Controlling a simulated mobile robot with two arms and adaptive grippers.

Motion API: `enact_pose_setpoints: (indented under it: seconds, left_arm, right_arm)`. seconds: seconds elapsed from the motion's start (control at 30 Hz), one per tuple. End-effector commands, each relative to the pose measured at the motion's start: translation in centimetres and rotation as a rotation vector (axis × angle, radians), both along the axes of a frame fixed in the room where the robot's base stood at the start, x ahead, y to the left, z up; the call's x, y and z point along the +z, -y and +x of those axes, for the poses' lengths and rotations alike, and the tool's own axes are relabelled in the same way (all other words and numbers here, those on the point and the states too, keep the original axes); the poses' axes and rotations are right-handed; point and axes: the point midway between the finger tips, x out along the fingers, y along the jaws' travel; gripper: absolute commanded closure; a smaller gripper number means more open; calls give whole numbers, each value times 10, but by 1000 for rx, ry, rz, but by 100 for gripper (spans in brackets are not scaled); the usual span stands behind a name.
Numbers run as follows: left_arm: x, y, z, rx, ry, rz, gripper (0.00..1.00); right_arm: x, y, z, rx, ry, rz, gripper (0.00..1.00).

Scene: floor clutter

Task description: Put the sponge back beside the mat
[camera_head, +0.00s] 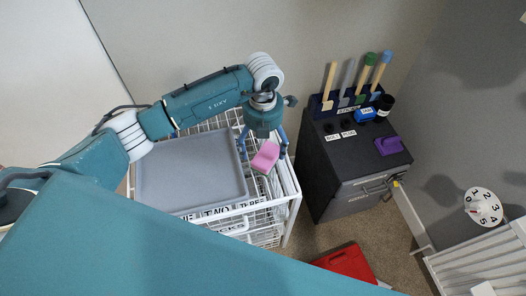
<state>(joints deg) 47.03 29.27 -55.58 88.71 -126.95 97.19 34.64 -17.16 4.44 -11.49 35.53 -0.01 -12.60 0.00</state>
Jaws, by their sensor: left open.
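A pink block (265,157), which looks like the sponge, is at the right end of the white wire cart's top, beside a grey tray (190,203). My left gripper (264,147) points down over the block, its fingers open and apart on either side. I cannot tell whether the fingers touch it, or whether the block rests on the cart. No mat is clearly recognisable; the flat grey tray is the nearest thing to one. My right gripper is not in view.
A dark cabinet (345,160) stands right of the cart, with a tool rack, small jars and a purple object (388,146) on top. A red case (345,262) lies on the floor. A white slatted rack (480,265) and numbered dial (483,207) are at right.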

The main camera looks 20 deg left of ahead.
Motion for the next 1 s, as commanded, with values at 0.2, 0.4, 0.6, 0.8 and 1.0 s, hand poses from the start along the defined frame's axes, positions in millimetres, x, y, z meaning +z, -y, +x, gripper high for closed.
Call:
enact_pose_setpoints:
  seconds: [0.2, 0.4, 0.6, 0.8, 1.0]
  left_arm:
    - [47, 0, 1, -1, 5, -1, 14]
    - [72, 0, 1, 0, 2, -1, 14]
    - [79, 0, 0, -1, -1, 0, 14]
    - [79, 0, 0, 0, 0, 0, 14]
    - [79, 0, 0, 0, -1, 0, 14]
  right_arm:
    - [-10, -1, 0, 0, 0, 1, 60]
    - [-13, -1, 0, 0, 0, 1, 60]
    - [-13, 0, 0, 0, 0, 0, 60]
    - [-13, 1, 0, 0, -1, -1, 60]
    - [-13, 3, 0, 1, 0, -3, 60]
